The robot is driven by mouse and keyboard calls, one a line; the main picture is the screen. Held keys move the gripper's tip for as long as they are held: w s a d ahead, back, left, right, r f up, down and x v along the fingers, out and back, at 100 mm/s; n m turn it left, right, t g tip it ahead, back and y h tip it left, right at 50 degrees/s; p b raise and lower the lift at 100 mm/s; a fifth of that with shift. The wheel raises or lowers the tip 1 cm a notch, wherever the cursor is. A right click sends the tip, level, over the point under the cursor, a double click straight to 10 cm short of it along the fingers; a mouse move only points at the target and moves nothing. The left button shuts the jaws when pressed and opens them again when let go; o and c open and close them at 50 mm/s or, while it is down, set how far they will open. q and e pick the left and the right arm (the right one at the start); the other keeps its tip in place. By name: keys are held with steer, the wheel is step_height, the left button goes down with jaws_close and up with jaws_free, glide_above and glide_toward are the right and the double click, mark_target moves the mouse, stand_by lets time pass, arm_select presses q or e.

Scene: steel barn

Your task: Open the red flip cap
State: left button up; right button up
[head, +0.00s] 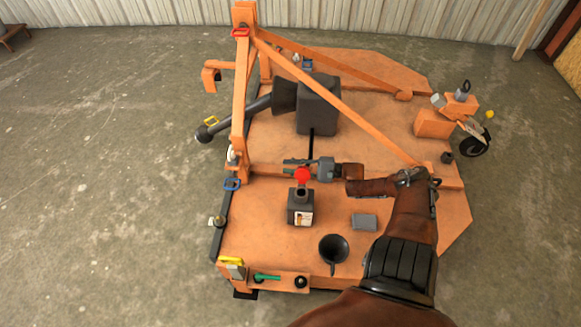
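A dark grey bottle (299,212) with a pale label stands upright on the orange deck. The red flip cap (302,174) shows as a round red disc above the bottle's dark neck and looks tipped up; its hinge is too small to make out. My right gripper (286,166) comes in from the right, just behind the cap in this view, with its fingers pointing left. A small gap shows between the fingers, and nothing is seen between them. I cannot tell whether the gripper touches the cap. My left gripper is out of view.
A black funnel (333,249) and a grey block (364,221) are on the deck near the bottle. A dark grey gearbox (318,106) stands behind, under sloping orange bars (337,95). A green-handled tool (266,277) lies at the front edge. Bare concrete surrounds the machine.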

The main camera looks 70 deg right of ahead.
steer(key=v, duration=1.2)
stand_by(0.3)
